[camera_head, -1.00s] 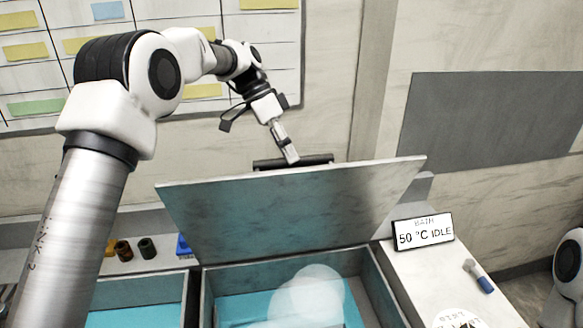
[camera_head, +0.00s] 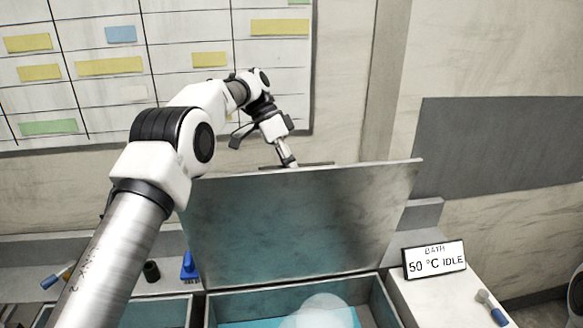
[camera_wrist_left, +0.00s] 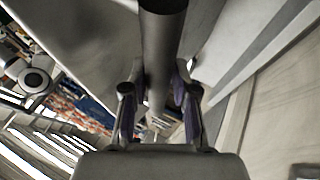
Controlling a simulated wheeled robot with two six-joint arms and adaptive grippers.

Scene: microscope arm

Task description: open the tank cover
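The tank cover (camera_head: 300,220) is a grey panel raised steeply at the back of the tank (camera_head: 377,303), near upright. Its dark bar handle (camera_head: 315,164) is mostly hidden behind the cover's top edge. My left arm reaches over from the left, and its gripper (camera_head: 290,163) is at the handle. In the left wrist view, the gripper's fingers (camera_wrist_left: 158,95) close on both sides of the dark round bar (camera_wrist_left: 162,35). My right gripper is not in view.
A display reading "50 °C IDLE" (camera_head: 435,260) stands on the ledge right of the tank, with a blue-ended tool (camera_head: 491,307) in front. A blue item (camera_head: 189,267) and a dark jar (camera_head: 151,271) sit left of the cover. The wall is close behind.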

